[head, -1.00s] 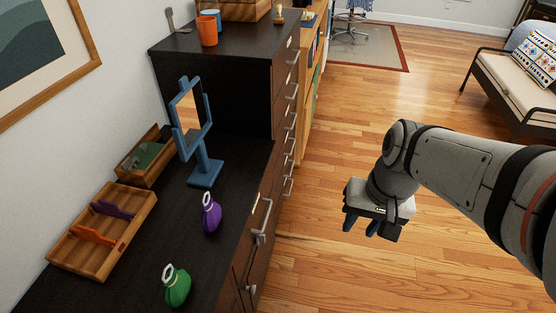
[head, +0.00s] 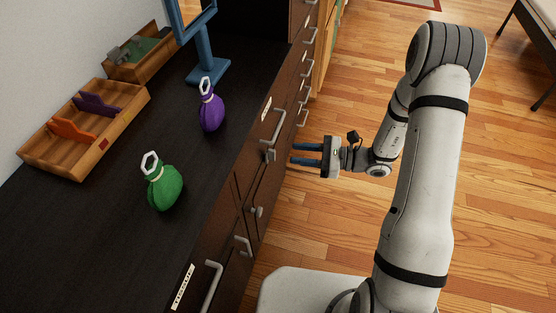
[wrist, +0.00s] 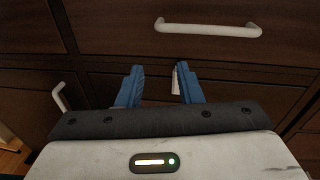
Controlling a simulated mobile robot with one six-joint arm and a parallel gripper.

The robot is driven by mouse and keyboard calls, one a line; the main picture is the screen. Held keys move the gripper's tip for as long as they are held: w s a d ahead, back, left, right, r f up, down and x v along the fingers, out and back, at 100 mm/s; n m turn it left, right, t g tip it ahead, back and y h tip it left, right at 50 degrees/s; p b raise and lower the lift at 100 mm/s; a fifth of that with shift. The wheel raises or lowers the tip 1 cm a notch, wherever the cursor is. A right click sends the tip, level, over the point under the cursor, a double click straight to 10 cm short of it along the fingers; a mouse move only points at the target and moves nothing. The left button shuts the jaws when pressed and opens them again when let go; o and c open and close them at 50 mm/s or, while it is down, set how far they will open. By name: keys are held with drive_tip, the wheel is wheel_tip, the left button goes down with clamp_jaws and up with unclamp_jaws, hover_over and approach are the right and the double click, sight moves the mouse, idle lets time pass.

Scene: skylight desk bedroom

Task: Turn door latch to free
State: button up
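The dark dresser front (head: 235,200) carries several metal fittings. A small metal piece (head: 268,156) just below the upper drawer handle may be the door latch. In the wrist view a small pale upright piece (wrist: 176,80) shows beside the right finger, partly hidden by it; I cannot tell its turn position. My gripper (head: 293,154) points left at the dresser front, its fingertips a little apart from it in the head view. In the wrist view my gripper (wrist: 158,75) is open, with dark wood between its two blue fingers.
A long drawer handle (wrist: 208,28) lies above the fingers, and another handle (wrist: 60,96) is at left. A knob-like fitting (head: 257,211) sits lower on the front. On top stand a green pouch (head: 166,188), purple pouch (head: 211,112) and wooden tray (head: 75,168). Open floor (head: 330,225) lies right.

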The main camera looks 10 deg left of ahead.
drive_tip(key=m+t, duration=0.2)
approach(270, 156)
drive_tip(key=r, duration=0.2)
drive_tip(key=w+a+b, duration=0.1)
drive_tip(key=a, duration=0.6)
drive_tip(key=shift+w+a+f+b, duration=0.3)
drive_tip(key=shift+w+a+b, duration=0.05)
drive_tip(key=shift+a, duration=0.05)
drive_tip(key=shift+c, duration=0.3)
clamp_jaws()
